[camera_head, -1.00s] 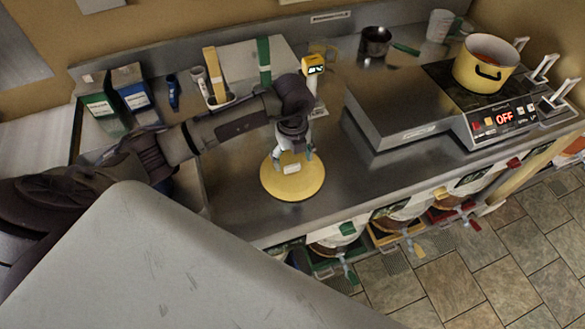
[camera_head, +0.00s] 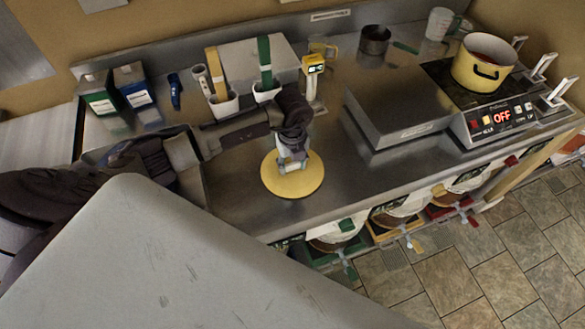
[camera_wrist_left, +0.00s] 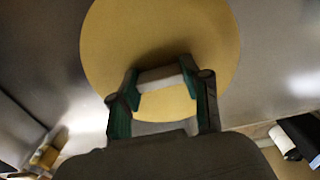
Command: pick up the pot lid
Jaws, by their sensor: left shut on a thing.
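The pot lid (camera_head: 311,183) is a round yellow disc with a pale block-shaped handle, over the front of the steel counter. In the left wrist view the lid (camera_wrist_left: 205,40) fills the upper middle, with its handle (camera_wrist_left: 160,79) between the fingers. My left gripper (camera_head: 291,167) comes down onto the lid from above. It also shows in the left wrist view (camera_wrist_left: 160,90), its green-padded fingers shut on the handle. I cannot tell whether the lid touches the counter. My right gripper is not in view.
A yellow pot (camera_head: 484,64) with reddish contents stands on the cooktop at the back right. A raised steel box (camera_head: 400,102) lies right of the lid. A yellow-topped device (camera_head: 313,66) stands behind it. Cartons (camera_head: 101,98) are at the back left. Buckets hang below the front edge.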

